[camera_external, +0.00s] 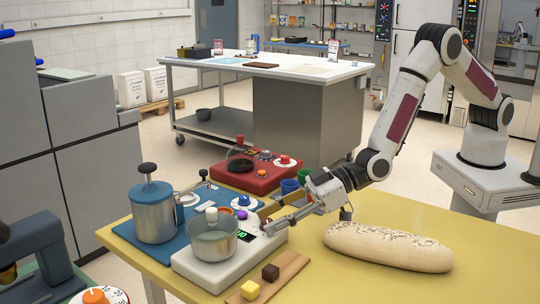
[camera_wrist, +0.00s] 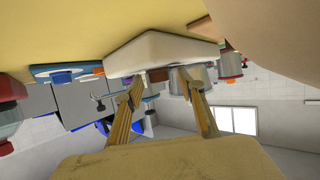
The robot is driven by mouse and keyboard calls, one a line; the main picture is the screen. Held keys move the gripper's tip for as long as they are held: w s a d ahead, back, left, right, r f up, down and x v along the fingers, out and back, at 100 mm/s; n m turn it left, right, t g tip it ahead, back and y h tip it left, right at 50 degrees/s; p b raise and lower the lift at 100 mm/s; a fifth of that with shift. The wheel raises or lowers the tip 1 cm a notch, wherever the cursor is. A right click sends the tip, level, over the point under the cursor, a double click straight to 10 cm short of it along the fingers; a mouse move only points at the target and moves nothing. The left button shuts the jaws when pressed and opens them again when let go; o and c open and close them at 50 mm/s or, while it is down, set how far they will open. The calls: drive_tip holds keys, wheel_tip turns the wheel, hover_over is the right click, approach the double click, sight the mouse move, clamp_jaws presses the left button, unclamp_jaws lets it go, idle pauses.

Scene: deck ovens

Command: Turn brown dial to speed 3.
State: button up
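The brown dial (camera_wrist: 158,75) appears in the wrist view as a small brown shape on the white appliance (camera_wrist: 165,45), between my fingertips. In the external view I cannot make the dial out, as my fingers cover that part of the white appliance (camera_external: 212,272). My gripper (camera_external: 265,222) reaches in from the right, low over the appliance's right end. The wrist view shows my gripper (camera_wrist: 158,82) open, its two fingers apart on either side of the brown shape. Contact with it cannot be told. The speed markings are not readable.
A metal pot (camera_external: 211,239) stands on the appliance, with a lit green display (camera_external: 245,237) beside it. A board (camera_external: 285,270) with a yellow and a brown block lies in front. A long loaf (camera_external: 388,247) lies right. A blue appliance (camera_external: 128,232) and red appliance (camera_external: 250,180) stand behind.

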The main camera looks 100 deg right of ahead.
drive_tip(key=shift+s, duration=0.1)
drive_tip(key=v, duration=1.2)
idle(0.5)
idle(0.4)
